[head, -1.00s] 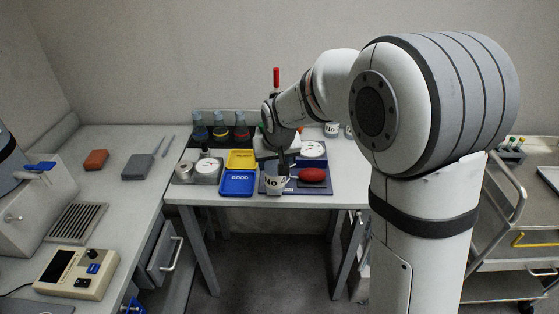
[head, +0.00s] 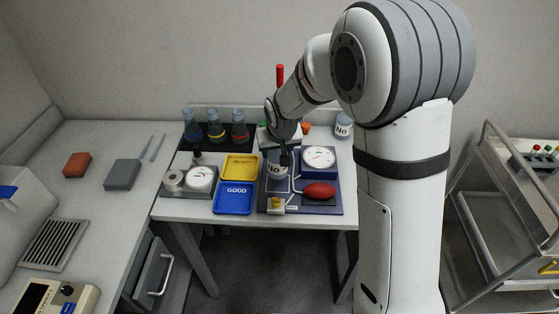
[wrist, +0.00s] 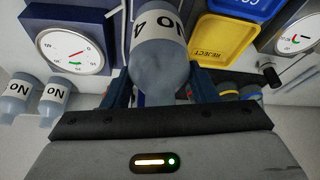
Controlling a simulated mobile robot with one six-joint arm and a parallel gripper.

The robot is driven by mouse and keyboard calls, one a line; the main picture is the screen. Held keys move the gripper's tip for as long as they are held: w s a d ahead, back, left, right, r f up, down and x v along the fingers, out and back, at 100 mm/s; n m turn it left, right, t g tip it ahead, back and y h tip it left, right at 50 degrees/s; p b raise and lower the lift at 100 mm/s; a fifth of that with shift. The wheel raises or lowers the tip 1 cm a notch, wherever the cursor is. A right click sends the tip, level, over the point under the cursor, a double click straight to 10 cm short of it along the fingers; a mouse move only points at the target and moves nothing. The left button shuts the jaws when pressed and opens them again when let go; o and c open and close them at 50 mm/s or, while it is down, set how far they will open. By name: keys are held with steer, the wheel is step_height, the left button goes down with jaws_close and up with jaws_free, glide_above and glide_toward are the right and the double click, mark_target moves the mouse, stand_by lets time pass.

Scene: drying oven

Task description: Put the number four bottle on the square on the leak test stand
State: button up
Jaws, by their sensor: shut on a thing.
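The number four bottle (wrist: 157,45) is grey-blue with a white "No 4" label and hangs between my gripper's fingers in the wrist view. In the head view the bottle (head: 278,170) looks upright over the left rear part of the leak test stand (head: 330,208), a dark blue board with a dial gauge (head: 319,158) and a red bulb (head: 319,190). My gripper (head: 284,150) is shut on the bottle from above. I cannot tell whether the bottle's base touches the board. The square is not clearly visible; the bottle may cover it.
A yellow REJECT tray (head: 240,167) and a blue GOOD tray (head: 234,198) lie left of the stand. Several coloured-band flasks stand behind them. Another bottle (head: 343,127) stands behind the gauge. A yellow-topped knob (head: 277,204) sits at the stand's front left.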

mark_target(277, 159)
steer(key=shift+s+f, duration=0.1)
steer(key=shift+f, duration=2)
steer(key=shift+f, duration=0.1)
steer(key=o, duration=1)
steer(key=shift+r, duration=0.45)
steer(key=v, duration=1.1)
steer(key=s+d+r+m, duration=0.1)
steer(key=s+d, duration=0.4)
steer(key=s, duration=0.2)
steer(key=s+d+r, duration=0.2)
steer(key=s+d, duration=0.3)
steer(key=s, duration=0.3)
steer(key=s+d+r+m+g+h, duration=0.1)
steer(key=s+d+r, duration=0.1)
steer(key=s+d, duration=0.4)
steer(key=shift+s+m+b, duration=0.3)
steer(key=shift+s+b, duration=0.05)
steer(key=shift+s, duration=0.6)
